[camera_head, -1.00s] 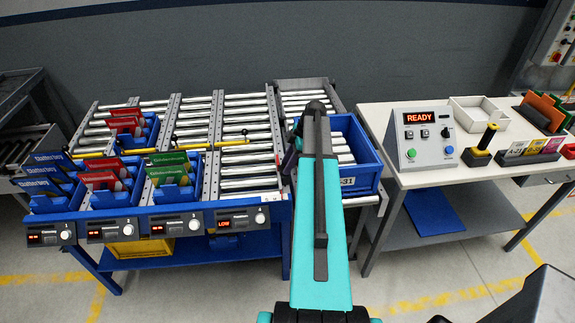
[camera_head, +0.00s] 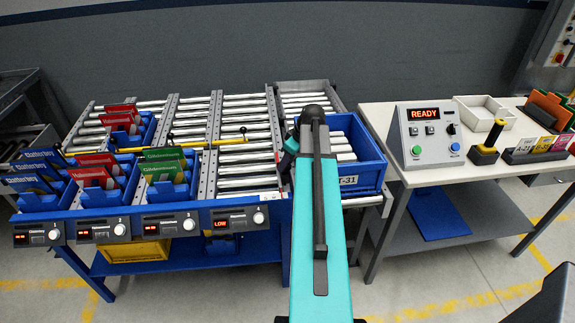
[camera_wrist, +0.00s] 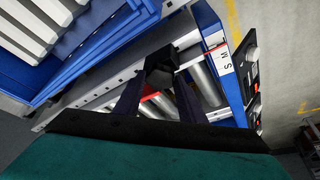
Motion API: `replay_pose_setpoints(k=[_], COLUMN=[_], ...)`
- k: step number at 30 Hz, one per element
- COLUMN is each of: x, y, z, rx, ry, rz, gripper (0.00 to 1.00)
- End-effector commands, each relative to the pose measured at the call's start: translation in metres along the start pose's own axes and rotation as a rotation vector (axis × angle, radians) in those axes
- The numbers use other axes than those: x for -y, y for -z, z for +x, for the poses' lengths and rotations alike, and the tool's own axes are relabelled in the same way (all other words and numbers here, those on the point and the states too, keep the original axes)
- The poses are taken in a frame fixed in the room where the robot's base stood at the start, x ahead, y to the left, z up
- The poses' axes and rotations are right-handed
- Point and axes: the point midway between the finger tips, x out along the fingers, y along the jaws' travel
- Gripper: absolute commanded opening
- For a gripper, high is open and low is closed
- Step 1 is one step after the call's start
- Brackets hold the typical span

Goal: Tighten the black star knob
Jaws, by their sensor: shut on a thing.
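In the wrist view, a black block-like thing (camera_wrist: 161,66) sits between the tips of my gripper (camera_wrist: 160,80), over a grey metal rail. I take it for the star knob, but its star shape is not clear. The two dark fingers are closed in on it from either side. In the head view, my teal arm reaches forward to the rail between the right-hand roller lane (camera_head: 250,180) and the blue tote (camera_head: 362,165). The arm hides the knob and most of the gripper there; only a teal and dark wrist part (camera_head: 291,143) shows left of the arm.
The tote, labelled with a number ending in 31, stands close right of the arm. Blue bins (camera_head: 100,197) with red and green cards fill the left lanes. A small black knob (camera_head: 243,130) tops a yellow bar. A white table (camera_head: 400,180) carries a READY box (camera_head: 423,133).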

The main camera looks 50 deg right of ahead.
Motion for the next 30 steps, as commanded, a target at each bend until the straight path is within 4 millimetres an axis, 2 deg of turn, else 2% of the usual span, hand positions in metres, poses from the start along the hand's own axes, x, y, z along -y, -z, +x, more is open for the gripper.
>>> replay_pose_setpoints(k=[9,20,21,24,30], x=[0.0011,0.0007,0.0007,0.0008,0.0008], y=[0.0004,0.0007,0.0007,0.0006,0.0004], z=[-0.0002,-0.0004,-0.0004,-0.0004,-0.0002], rx=[0.000,0.000,0.000,0.000,0.000], ry=[-0.031,-0.032,-0.032,-0.032,-0.031], rz=[0.072,0.077,0.077,0.077,0.076], gripper=[0.14,0.14,0.40,0.55,0.55])
